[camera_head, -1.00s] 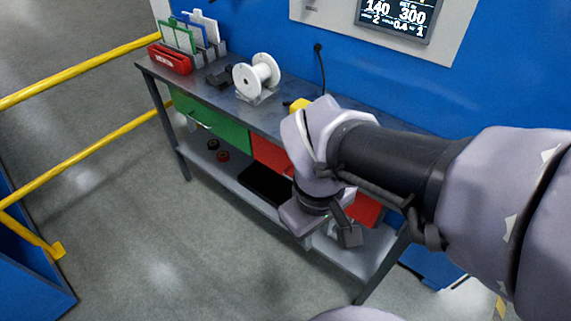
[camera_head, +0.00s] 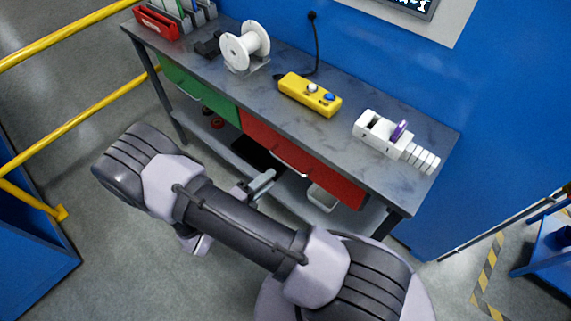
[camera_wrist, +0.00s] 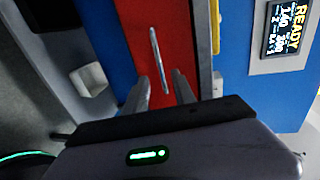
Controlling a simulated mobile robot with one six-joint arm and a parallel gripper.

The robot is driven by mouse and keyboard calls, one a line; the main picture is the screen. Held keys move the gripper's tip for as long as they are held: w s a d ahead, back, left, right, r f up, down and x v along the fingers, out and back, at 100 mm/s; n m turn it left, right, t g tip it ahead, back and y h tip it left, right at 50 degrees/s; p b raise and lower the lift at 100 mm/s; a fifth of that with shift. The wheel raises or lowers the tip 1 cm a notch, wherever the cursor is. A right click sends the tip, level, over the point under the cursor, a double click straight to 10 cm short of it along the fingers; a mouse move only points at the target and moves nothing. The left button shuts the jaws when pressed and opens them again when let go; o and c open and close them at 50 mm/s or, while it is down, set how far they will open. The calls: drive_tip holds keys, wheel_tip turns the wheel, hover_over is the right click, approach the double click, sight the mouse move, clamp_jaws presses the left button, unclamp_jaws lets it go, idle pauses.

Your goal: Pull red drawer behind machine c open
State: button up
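The red drawer (camera_head: 335,183) sits under the grey bench top, right of the green drawer (camera_head: 200,95), and looks shut. Its thin silver handle (camera_head: 289,164) runs along the front. In the wrist view the red drawer front (camera_wrist: 189,40) stands upright in the picture with its handle (camera_wrist: 156,55) in the middle. My gripper (camera_wrist: 161,88) is open and faces the drawer front. The near end of the handle shows between the two fingers in the picture; I cannot tell whether they reach around it. In the head view my arm hides part of the gripper.
On the bench top (camera_head: 260,100) stand a white spool (camera_head: 245,47), a yellow button box (camera_head: 309,94) and a white device (camera_head: 385,135). A lower shelf (camera_head: 228,158) holds a white bin (camera_head: 322,197). Yellow rails (camera_head: 70,125) stand at the left.

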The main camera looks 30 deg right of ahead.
sight(287, 163)
drive_tip(key=shift+b+x, duration=1.15)
drive_tip(key=shift+x, duration=3.6)
clamp_jaws()
